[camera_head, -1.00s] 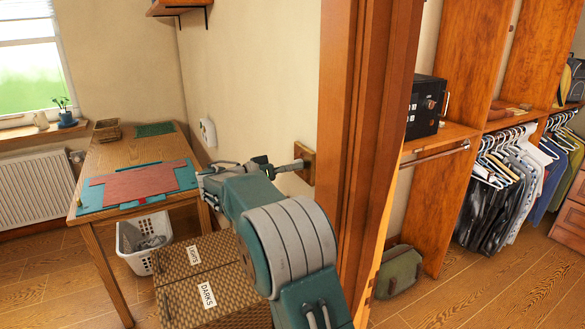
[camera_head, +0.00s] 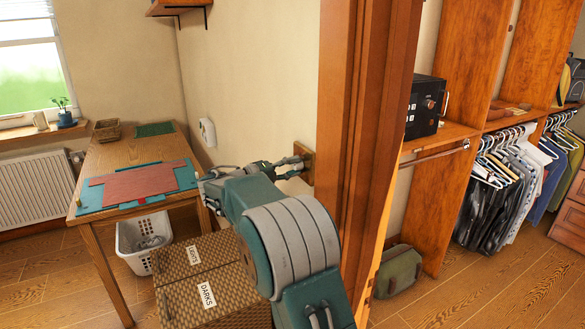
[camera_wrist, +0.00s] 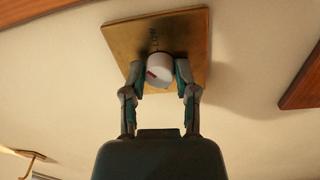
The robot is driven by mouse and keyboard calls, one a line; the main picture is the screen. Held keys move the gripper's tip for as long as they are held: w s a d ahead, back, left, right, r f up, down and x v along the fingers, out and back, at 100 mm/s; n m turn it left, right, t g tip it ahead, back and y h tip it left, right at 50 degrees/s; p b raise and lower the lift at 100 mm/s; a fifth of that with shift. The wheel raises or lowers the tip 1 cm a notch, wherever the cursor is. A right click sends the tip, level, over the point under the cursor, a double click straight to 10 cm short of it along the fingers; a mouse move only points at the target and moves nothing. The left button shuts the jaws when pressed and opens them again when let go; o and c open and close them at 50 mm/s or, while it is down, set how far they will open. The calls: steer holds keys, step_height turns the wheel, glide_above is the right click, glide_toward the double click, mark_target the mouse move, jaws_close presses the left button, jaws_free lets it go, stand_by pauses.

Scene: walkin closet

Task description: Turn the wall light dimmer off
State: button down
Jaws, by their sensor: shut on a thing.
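The wall light dimmer has a square brass plate (camera_wrist: 185,38) and a round white knob (camera_wrist: 159,68) with a small red mark. In the head view its plate (camera_head: 307,160) is on the wall beside the wooden door frame, seen edge-on. My gripper (camera_wrist: 160,78) has its two fingers on either side of the knob and is shut on it. In the head view my gripper (camera_head: 295,165) reaches the plate, and the fingers hide the knob there.
The wooden door frame (camera_head: 360,120) stands right of the dimmer. A woven hamper (camera_head: 200,270) is below my arm. A table (camera_head: 140,150) with mats stands at left, and a white device (camera_head: 208,131) is on the wall behind my arm.

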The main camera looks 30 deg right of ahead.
steer(key=n+t, duration=0.1)
steer(key=n, duration=0.5)
steer(key=shift+w+a+f, duration=0.1)
steer(key=n, duration=0.5)
steer(key=shift+t, duration=0.3)
steer(key=shift+f+n, duration=0.1)
steer(key=shift+n, duration=0.3)
steer(key=shift+c, duration=1.9)
jaws_free()
steer(key=shift+w, duration=0.1)
steer(key=shift+a, duration=0.1)
steer(key=a, duration=1.2)
steer(key=shift+s+f, duration=0.3)
steer(key=shift+s, duration=0.15)
steer(key=shift+d, duration=0.1)
